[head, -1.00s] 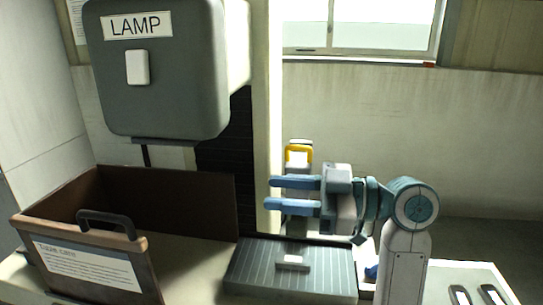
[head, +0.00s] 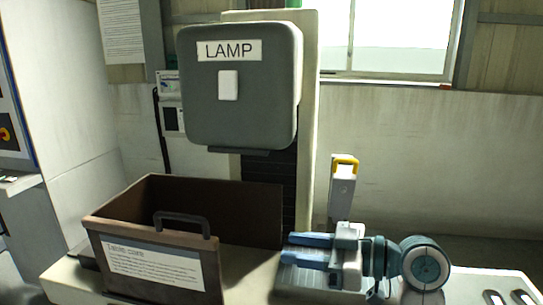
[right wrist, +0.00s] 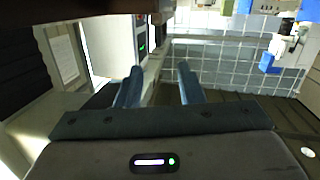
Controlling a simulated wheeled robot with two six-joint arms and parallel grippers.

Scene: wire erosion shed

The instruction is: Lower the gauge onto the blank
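An upright grey part with a yellow top (head: 342,185), perhaps the gauge, stands behind my right arm in the head view; its lower end is hidden. My right gripper (head: 288,248) is open and empty, its two blue fingers pointing left over the grey grooved plate (head: 305,285). In the right wrist view the fingers (right wrist: 160,70) are apart with nothing between them. The blank cannot be made out now, as my gripper and arm cover much of the plate. My left gripper is not in view.
A brown open-topped box (head: 150,232) with a dark handle and label stands left of the plate. A grey lamp-labelled machine head (head: 240,110) hangs above and behind it. Two slotted pieces (head: 508,297) lie at the lower right edge of the bench.

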